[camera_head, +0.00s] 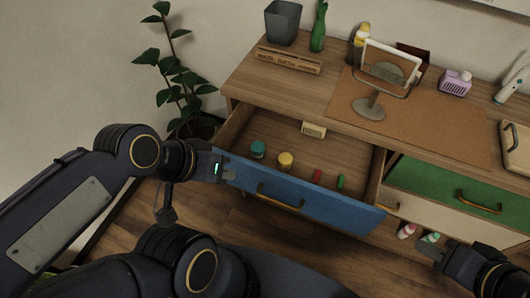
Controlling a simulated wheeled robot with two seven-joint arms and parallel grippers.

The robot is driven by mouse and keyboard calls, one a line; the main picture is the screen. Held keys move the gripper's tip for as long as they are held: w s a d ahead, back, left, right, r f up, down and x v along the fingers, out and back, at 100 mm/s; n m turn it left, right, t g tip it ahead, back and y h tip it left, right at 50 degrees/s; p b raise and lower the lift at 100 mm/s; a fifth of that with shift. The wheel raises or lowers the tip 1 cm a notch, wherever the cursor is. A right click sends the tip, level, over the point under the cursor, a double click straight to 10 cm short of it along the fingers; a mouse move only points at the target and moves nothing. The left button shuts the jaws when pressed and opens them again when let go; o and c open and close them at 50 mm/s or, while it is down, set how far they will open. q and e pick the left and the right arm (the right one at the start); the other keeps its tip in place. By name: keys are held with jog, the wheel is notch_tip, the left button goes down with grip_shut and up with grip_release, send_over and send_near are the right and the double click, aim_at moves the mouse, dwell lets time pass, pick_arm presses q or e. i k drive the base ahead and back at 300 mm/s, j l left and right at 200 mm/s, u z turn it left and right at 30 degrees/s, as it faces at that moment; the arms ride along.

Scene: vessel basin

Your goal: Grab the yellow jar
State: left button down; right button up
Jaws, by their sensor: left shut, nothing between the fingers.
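The yellow jar (285,161) stands inside the open blue-fronted drawer (275,192), near its front left part. A teal jar (258,149) stands just left of it. My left gripper (224,167) is shut and empty at the drawer's left front corner, left of both jars. I cannot tell if it touches the drawer. My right gripper (431,250) is low at the right, in front of the cabinet and away from the jar. Its fingers are too dark and small to tell if they are open.
A red item (317,176) and a green item (340,182) lie right of the jar in the drawer. A pale box (313,129) is at its back. A mirror (370,107) stands on the cabinet top above. A potted plant (180,85) is left of the cabinet.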

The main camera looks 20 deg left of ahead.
aim_at(285, 160)
jog(key=i+j, duration=0.1)
jog(key=j, duration=0.65)
jog(key=i+j+z, duration=0.1)
jog(key=j, duration=0.6)
jog(key=i+j, duration=0.1)
jog(key=j, duration=0.65)
